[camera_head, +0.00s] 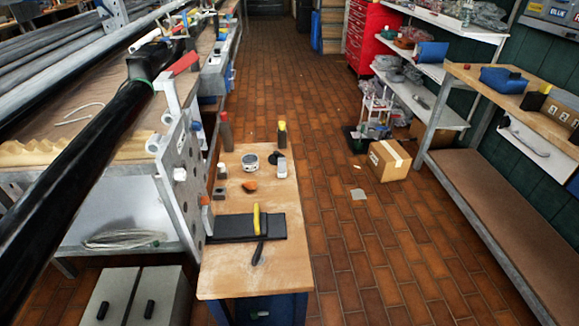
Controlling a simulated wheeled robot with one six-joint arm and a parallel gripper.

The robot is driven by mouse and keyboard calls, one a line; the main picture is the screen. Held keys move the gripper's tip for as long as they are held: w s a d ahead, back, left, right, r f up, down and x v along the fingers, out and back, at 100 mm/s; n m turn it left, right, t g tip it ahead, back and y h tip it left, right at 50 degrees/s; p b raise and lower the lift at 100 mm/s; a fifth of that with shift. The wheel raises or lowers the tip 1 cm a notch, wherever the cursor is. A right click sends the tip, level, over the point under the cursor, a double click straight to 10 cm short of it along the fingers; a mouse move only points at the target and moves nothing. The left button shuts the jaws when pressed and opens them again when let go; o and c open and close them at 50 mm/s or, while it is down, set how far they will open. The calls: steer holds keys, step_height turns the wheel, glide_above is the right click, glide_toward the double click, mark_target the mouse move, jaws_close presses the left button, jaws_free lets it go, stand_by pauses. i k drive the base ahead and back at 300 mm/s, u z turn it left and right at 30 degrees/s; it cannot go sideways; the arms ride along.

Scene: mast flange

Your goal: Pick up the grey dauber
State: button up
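I cannot tell for sure which thing is the grey dauber. A small grey and white upright piece (281,168) stands near the right edge of the small wooden bench (225,275). A small grey cylinder with a light top (221,170) stands near the bench's left edge. A grey-brown bottle with a red cap (226,133) and a dark one with a yellow cap (282,135) stand at the far end. A dark tool (258,253) lies at the near end. My gripper is not in view.
A white tin (249,162), an orange piece (249,186) and a black tray (234,228) with a yellow-handled tool (257,218) share the bench. A holed grey plate (181,180) rises along its left side. A cardboard box (388,160) sits on the brick floor, clear nearer the front.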

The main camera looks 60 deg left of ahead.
mark_target(281, 169)
steer(key=u, duration=0.1)
steer(key=i, duration=1.75)
steer(key=u, duration=0.65)
steer(key=i, duration=1)
steer(key=u, duration=1.65)
steer(key=i, duration=0.85)
steer(key=u, duration=0.85)
